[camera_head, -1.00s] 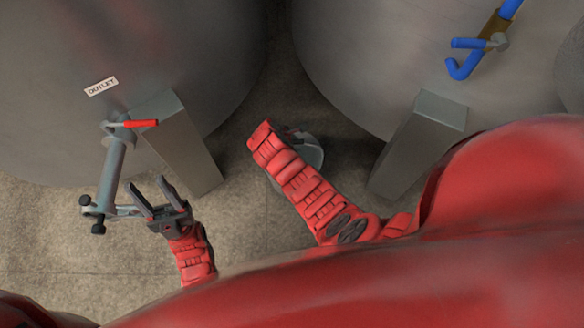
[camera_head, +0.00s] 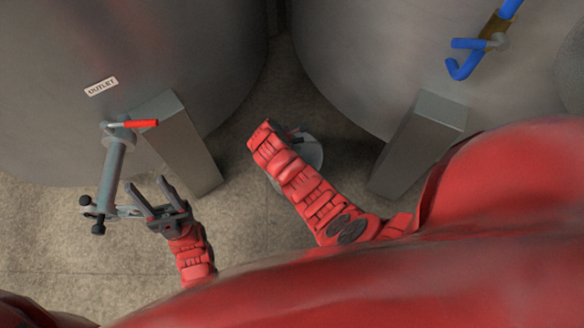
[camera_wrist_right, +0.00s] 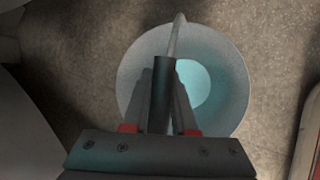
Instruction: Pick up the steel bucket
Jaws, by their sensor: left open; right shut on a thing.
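The steel bucket (camera_head: 314,157) shows as a pale grey rim between the two tanks, partly hidden under my right forearm in the head view. In the right wrist view the bucket (camera_wrist_right: 235,70) is seen from above, with a bluish inside and its thin handle (camera_wrist_right: 177,35) running up to the jaws. My right gripper (camera_wrist_right: 162,66) is shut on the handle, above the bucket's opening. Whether the bucket touches the floor cannot be told. My left gripper (camera_head: 148,187) is open and empty, beside the grey outlet pipe.
Two large steel tanks (camera_head: 60,60) and (camera_head: 350,60) stand at the back on sloped legs (camera_head: 180,150) and (camera_head: 412,150). A grey pipe (camera_head: 112,170) with a red-handled valve (camera_head: 140,124) is close to my left gripper.

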